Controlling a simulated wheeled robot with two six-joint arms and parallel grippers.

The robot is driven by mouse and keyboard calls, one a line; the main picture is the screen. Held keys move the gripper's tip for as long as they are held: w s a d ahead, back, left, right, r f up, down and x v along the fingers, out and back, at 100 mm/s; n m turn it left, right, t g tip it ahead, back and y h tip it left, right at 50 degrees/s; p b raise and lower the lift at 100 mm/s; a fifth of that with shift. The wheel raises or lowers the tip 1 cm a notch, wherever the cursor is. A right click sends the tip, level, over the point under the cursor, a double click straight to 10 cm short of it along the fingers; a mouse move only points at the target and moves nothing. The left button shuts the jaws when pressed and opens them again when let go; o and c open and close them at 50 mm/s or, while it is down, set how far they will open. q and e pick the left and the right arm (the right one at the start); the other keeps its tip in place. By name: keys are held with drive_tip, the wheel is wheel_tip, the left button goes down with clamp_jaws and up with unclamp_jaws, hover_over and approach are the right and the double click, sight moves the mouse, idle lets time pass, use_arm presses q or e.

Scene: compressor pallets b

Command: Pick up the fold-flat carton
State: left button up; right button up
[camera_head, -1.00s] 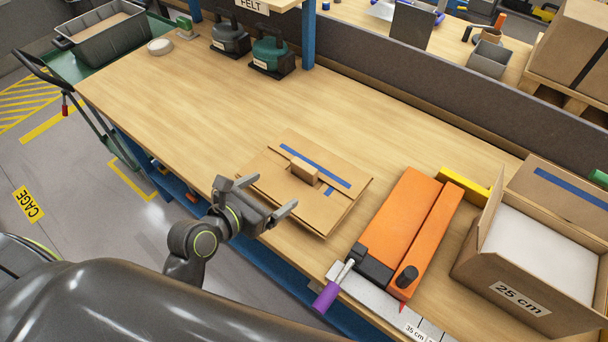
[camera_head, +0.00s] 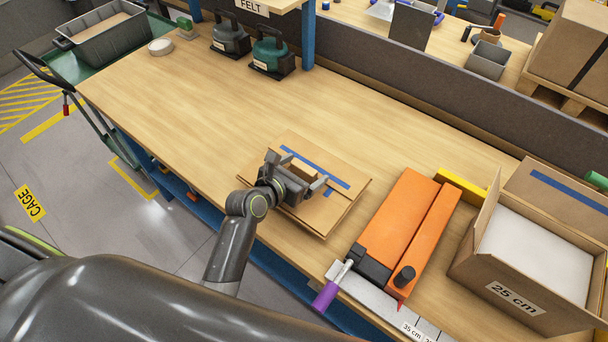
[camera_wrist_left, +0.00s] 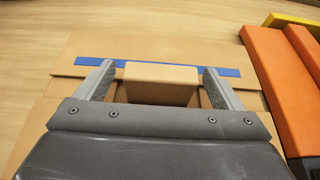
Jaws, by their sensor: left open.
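The fold-flat carton (camera_head: 335,205) lies flat on the wooden bench, brown with a blue tape strip and a raised block-like handle (camera_head: 303,176) in its middle. In the left wrist view the carton (camera_wrist_left: 75,90) fills the middle, and its handle (camera_wrist_left: 162,82) stands between my fingers. My left gripper (camera_head: 296,171) is open over the carton, one finger on each side of the handle, with gaps visible on both sides. It also shows in the left wrist view (camera_wrist_left: 158,85). The gripper hides part of the carton. My right gripper is not in view.
An orange tool (camera_head: 398,225) with a ruler and a purple-handled item (camera_head: 325,297) lies right of the carton. An open box (camera_head: 520,300) marked 25 cm stands at the far right. A grey partition (camera_head: 430,105) runs behind. The bench left of the carton is clear.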

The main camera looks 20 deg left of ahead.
use_arm(q)
drive_tip(key=shift+w+d+f, duration=0.15)
drive_tip(key=shift+w, duration=0.15)
drive_tip(key=c, duration=1.1)
